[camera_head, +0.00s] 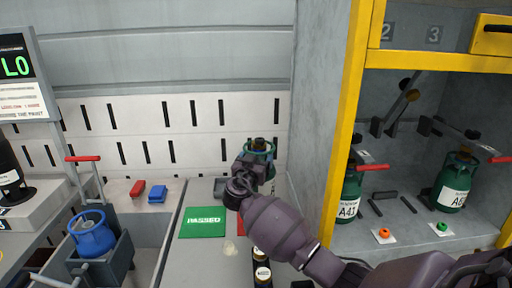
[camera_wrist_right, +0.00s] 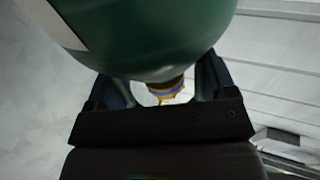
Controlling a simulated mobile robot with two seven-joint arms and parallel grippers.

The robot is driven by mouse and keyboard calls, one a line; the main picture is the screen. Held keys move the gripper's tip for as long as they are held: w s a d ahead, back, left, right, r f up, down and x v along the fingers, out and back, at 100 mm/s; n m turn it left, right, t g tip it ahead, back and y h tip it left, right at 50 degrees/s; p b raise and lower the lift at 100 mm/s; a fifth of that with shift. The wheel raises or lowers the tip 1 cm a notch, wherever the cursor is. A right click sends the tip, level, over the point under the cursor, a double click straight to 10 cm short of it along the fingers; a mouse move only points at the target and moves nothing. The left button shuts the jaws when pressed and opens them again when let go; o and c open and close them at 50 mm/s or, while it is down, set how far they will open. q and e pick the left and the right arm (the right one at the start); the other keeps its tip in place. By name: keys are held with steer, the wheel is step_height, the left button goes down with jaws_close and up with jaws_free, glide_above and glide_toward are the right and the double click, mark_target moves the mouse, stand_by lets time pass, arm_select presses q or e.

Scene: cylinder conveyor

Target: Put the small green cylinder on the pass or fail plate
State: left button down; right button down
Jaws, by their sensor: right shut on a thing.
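My right gripper (camera_head: 252,166) is shut on a green cylinder (camera_head: 264,157) near the back wall, above and right of the green plate. The cylinder's ringed top shows, and my gripper and arm hide much of its body. In the right wrist view the cylinder (camera_wrist_right: 150,35) fills the top, close above my gripper (camera_wrist_right: 160,98), with part of a white label at its left. The green plate marked PASSED (camera_head: 204,222) lies bare on the grey counter. A red plate (camera_head: 267,216) shows only partly behind my arm. My left gripper is not in view.
A yellow-framed cabinet (camera_head: 346,120) at right holds green cylinders labelled A41 (camera_head: 348,209) and A5-something (camera_head: 456,195). A blue cylinder (camera_head: 92,238) sits in a grey holder at left. Red (camera_head: 138,189) and blue (camera_head: 158,192) blocks lie behind.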

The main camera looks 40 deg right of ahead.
steer(key=shift+w+f+b, duration=0.1)
steer(key=shift+f+b, duration=0.35)
steer(key=shift+f, duration=3.75)
steer(key=shift+c, duration=2)
jaws_free()
steer(key=shift+f, duration=0.35)
steer(key=o, duration=0.4)
steer(key=shift+r, duration=0.1)
steer(key=v, duration=1.2)
steer(key=shift+s+a, duration=0.1)
steer(key=shift+s, duration=0.1)
